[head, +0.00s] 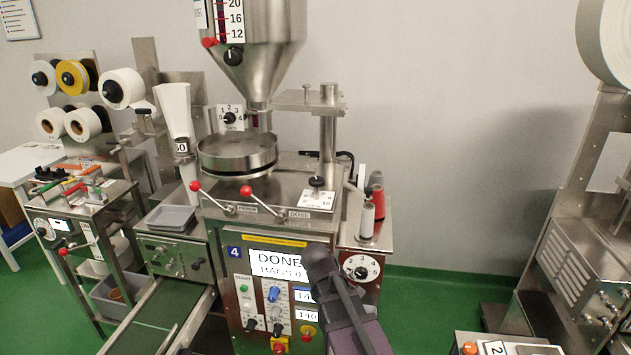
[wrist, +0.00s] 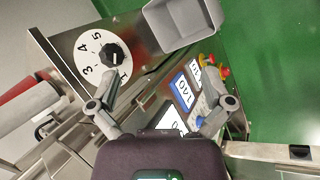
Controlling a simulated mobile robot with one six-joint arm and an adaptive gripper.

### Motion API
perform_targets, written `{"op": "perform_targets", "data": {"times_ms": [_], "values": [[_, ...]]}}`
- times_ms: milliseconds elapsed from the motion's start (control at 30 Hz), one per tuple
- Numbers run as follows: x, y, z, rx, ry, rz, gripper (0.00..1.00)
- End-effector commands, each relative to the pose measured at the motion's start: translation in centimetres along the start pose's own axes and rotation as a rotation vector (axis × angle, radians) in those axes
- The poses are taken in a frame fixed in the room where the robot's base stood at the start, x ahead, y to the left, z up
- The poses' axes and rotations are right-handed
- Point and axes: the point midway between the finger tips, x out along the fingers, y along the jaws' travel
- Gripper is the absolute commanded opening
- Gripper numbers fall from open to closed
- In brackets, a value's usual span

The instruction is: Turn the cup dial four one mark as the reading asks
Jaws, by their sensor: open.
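A round white dial with a black knob (head: 361,268) is on the right side panel of the machine marked 4 (head: 270,275). It also shows in the wrist view (wrist: 86,68), with numbers around its knob; I cannot tell the knob's exact setting. A small white scale plate (head: 318,201) with a black knob lies on the machine's top. None of these dials has a readable cup label. The display (head: 277,265) reads DONE and BAGS. My gripper (head: 327,270) is in front of the machine's face. In the wrist view its fingers (wrist: 166,95) are spread and empty, apart from the dial.
Two red-knobbed levers (head: 247,190) stick out before the round pan (head: 238,150). Red cups (head: 375,186) stand on the right side shelf. A grey bin (wrist: 185,22) is near the dial in the wrist view. Green floor (head: 440,310) is open to the right.

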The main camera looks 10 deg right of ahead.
Motion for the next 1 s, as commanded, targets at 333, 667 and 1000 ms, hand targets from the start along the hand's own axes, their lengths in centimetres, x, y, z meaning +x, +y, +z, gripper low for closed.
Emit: {"op": "perform_targets", "data": {"times_ms": [333,667,1000], "values": [[-5.0,6.9,-7.7,-0.577,-0.13,0.429,1.0],[-12.9,10.7,-15.9,-1.092,-0.406,0.798,1.0],[-18.3,11.2,-20.6,-1.359,-0.642,0.985,1.0]]}}
